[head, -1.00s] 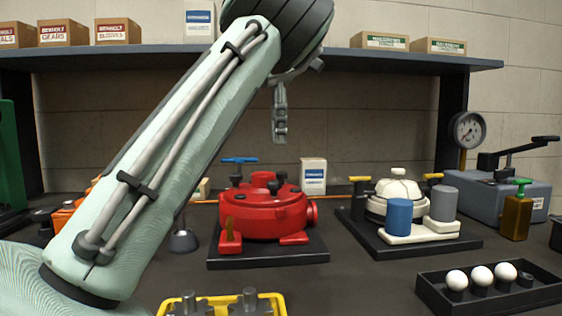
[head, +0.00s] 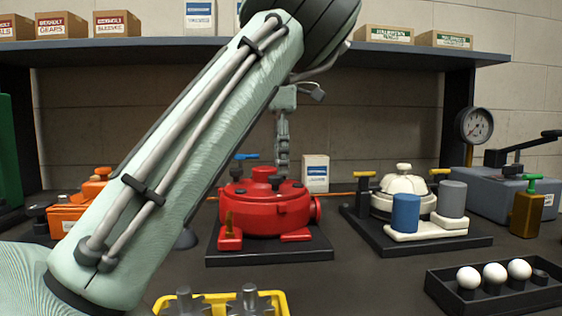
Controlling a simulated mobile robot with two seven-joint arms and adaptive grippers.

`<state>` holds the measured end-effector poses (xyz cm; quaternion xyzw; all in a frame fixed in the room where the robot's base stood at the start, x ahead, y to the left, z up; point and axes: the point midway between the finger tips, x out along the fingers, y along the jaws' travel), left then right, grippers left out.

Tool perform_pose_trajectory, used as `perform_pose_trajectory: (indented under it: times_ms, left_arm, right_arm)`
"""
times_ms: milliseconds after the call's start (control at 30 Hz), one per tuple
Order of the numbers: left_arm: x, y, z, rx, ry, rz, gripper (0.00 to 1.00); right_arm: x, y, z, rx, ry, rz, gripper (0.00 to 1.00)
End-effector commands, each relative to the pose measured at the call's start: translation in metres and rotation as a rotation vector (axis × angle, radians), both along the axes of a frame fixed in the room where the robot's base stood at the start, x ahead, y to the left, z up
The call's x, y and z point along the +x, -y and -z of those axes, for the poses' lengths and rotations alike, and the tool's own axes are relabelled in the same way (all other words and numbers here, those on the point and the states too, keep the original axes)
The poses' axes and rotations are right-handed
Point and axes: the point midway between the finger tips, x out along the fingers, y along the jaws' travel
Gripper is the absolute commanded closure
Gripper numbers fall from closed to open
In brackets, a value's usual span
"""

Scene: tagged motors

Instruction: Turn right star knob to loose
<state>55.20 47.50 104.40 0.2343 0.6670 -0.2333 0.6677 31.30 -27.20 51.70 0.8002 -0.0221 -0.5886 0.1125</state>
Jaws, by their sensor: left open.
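The red round housing (head: 262,215) stands on a dark base plate in the middle of the bench. Small dark knobs sit on its top, one at the left (head: 237,173) and one toward the right (head: 298,184). They are too small to tell which is a star knob or how it is turned. My left gripper (head: 282,168) points down just above the back of the housing's top, seen edge-on. It is open and holds nothing visible. I cannot tell whether it touches a knob. My left arm covers the left of the view. My right gripper is out of view.
A white-domed unit (head: 403,186) with blue and grey cylinders stands to the right. A black tray (head: 500,296) with white balls is at front right, a yellow tray (head: 283,303) at front. A shelf (head: 420,55) with boxes runs behind; a gauge (head: 474,126) stands at right.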

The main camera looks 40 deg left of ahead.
Motion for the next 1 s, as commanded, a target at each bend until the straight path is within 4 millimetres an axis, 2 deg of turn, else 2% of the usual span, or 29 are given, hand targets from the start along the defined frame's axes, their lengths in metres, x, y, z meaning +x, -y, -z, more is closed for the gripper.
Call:
perform_pose_trajectory:
  times_ms: [133,467,867,1000]
  left_arm:
    - [0.0,0.0,0.0,0.0,0.0,0.0,0.58]
    - [0.0,0.0,0.0,-0.001,-0.001,0.0,0.99]
    - [0.0,0.0,-0.001,0.0,-0.003,-0.055,1.0]
    - [0.0,0.001,-0.002,-0.001,-0.004,-0.133,1.0]
  right_arm:
    - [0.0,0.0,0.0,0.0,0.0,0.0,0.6]
    - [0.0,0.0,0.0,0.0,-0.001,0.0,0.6]
    - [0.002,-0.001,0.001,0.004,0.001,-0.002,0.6]
    - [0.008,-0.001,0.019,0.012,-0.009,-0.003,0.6]
